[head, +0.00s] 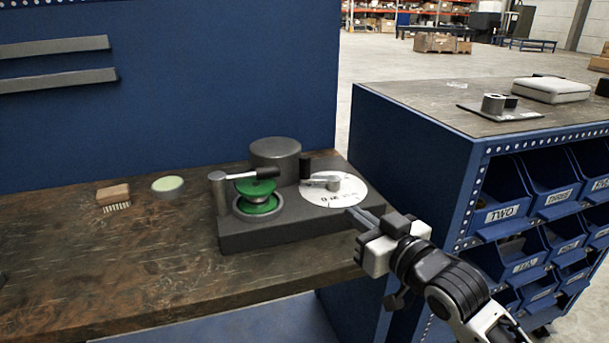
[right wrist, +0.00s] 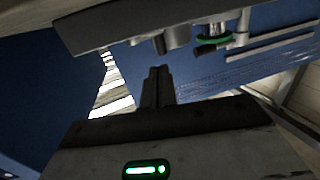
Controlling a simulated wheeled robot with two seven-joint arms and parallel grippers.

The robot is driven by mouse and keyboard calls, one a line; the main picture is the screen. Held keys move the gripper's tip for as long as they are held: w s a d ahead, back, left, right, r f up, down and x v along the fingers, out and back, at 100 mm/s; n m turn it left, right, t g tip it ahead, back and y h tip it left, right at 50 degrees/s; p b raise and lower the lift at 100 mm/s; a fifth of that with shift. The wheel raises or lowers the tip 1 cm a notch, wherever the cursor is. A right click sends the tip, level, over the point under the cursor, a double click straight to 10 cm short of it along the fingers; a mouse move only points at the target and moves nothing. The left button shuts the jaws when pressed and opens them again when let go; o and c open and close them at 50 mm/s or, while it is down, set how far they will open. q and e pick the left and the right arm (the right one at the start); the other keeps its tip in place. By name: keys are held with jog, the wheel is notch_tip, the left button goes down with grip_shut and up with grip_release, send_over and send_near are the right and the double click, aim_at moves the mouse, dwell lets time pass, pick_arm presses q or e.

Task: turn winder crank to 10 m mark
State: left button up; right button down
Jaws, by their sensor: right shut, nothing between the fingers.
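The winder (head: 285,222) is a dark grey block on the wooden bench. It carries a green spool (head: 257,196) on its left and a white marked dial (head: 350,194) on its right. The winder crank (head: 322,181) lies over the dial, with a dark upright knob (head: 305,166) at its left end. My right gripper (head: 354,212) is shut and empty at the front right edge of the winder, below the dial. In the right wrist view its closed fingers (right wrist: 158,82) point toward the winder. My left gripper is not in view.
A wooden brush (head: 114,196) and a round tin (head: 168,186) stand on the bench (head: 120,260) left of the winder. A blue cabinet with labelled bins (head: 410,150) stands close on the right.

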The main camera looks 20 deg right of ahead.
aim_at(308, 167)
jog(key=x, duration=0.4)
jog(key=r+x, duration=0.1)
jog(key=x, duration=0.4)
jog(key=r+x, duration=0.1)
jog(key=x, duration=0.4)
jog(key=shift+w+r, duration=0.1)
jog(key=shift+w, duration=0.2)
